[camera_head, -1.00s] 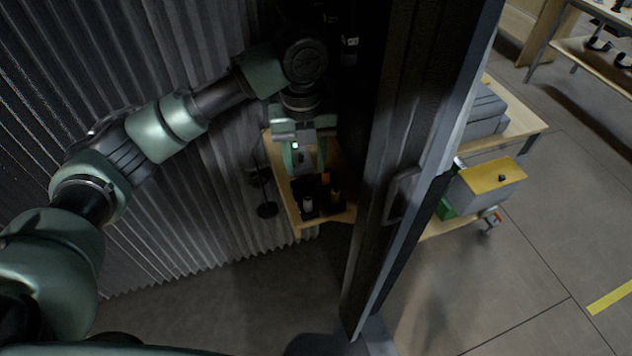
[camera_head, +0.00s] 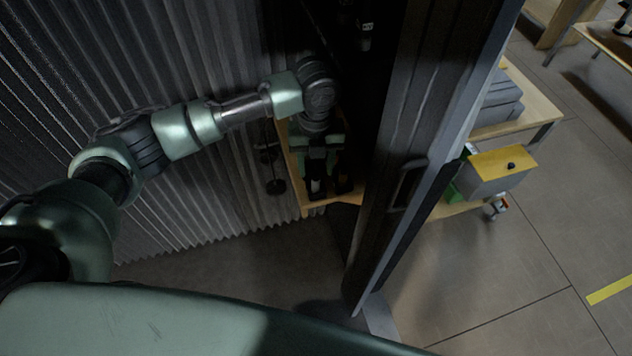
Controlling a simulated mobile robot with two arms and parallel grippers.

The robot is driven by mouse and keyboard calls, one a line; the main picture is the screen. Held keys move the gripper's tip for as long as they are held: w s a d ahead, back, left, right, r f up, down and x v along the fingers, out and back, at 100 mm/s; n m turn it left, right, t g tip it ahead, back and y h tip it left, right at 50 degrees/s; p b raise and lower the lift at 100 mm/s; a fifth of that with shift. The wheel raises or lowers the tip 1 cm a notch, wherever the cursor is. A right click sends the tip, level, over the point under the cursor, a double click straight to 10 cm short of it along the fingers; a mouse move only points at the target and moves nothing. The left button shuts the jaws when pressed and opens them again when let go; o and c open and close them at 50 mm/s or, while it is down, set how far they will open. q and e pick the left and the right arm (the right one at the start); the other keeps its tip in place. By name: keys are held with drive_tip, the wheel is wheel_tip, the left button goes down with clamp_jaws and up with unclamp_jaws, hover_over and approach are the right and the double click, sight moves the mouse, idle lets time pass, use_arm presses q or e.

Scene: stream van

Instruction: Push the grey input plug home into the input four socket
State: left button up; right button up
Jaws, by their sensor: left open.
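My left gripper (camera_head: 318,160) points down over a small wooden shelf (camera_head: 304,200) beside the corrugated wall. Its jaws are open, and the wrist above hides much of them. On the shelf, dark upright items (camera_head: 316,186) with a light top and an orange one (camera_head: 341,179) stand just below and in front of the gripper. I cannot make out the grey input plug or the input four socket; they are hidden or too small and dark to tell. My right gripper is not in view.
A dark door post with a handle (camera_head: 408,185) stands close on the right of the shelf. A dark stand (camera_head: 275,187) is left of the shelf. Beyond the post, a grey box with a yellow top (camera_head: 503,160) sits on a low cart. Open floor (camera_head: 230,262) lies in front.

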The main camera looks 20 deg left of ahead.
sight(316, 179)
use_arm(q)
drive_tip(key=shift+f+p, duration=0.45)
drive_tip(key=shift+f, duration=1.9)
clamp_jaws()
